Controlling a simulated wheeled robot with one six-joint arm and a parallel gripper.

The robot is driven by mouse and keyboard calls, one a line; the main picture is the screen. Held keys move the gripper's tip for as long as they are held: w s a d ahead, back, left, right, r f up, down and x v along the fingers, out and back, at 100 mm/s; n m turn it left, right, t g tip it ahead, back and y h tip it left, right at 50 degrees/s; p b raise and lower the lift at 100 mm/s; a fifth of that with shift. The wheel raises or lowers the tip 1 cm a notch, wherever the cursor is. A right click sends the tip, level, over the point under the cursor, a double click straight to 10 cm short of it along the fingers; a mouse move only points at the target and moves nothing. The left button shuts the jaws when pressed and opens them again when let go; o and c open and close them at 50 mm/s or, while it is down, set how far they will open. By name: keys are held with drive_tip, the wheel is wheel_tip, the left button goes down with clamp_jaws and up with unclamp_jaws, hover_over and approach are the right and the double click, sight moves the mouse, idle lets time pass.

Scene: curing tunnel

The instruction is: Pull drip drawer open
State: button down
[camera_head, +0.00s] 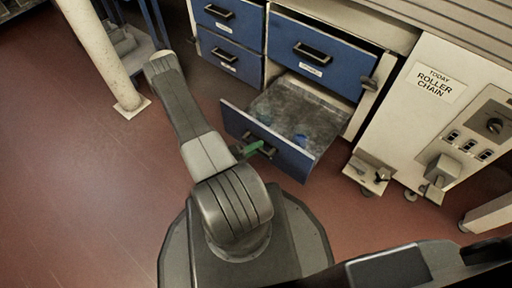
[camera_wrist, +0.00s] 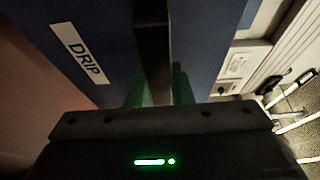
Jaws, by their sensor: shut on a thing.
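The drip drawer (camera_head: 270,141) is the lower right blue drawer, and it stands pulled well out of the cabinet. Its grey speckled inside shows, with small bluish things in it. Its front carries a white label reading DRIP (camera_wrist: 81,53) in the wrist view. My gripper (camera_head: 252,149) is at the drawer's front, its green fingers shut on the dark handle (camera_wrist: 153,50). In the wrist view the fingers (camera_wrist: 158,88) lie on both sides of the handle bar. In the head view my arm partly covers the handle.
Closed blue drawers (camera_head: 322,62) sit above and to the left (camera_head: 231,58). A white panel marked ROLLER CHAIN (camera_head: 437,100) with knobs and switches stands at right. A cream post (camera_head: 100,50) rises at left. Red-brown floor (camera_head: 70,190) is clear at left.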

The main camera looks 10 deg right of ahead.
drive_tip(key=c, duration=1.3)
unclamp_jaws()
drive_tip(key=shift+p+v, duration=1.4)
drive_tip(key=shift+v, duration=5.55)
drive_tip(key=shift+w+d, duration=0.1)
drive_tip(key=shift+b+x, duration=1.25)
drive_tip(key=shift+x, duration=4.95)
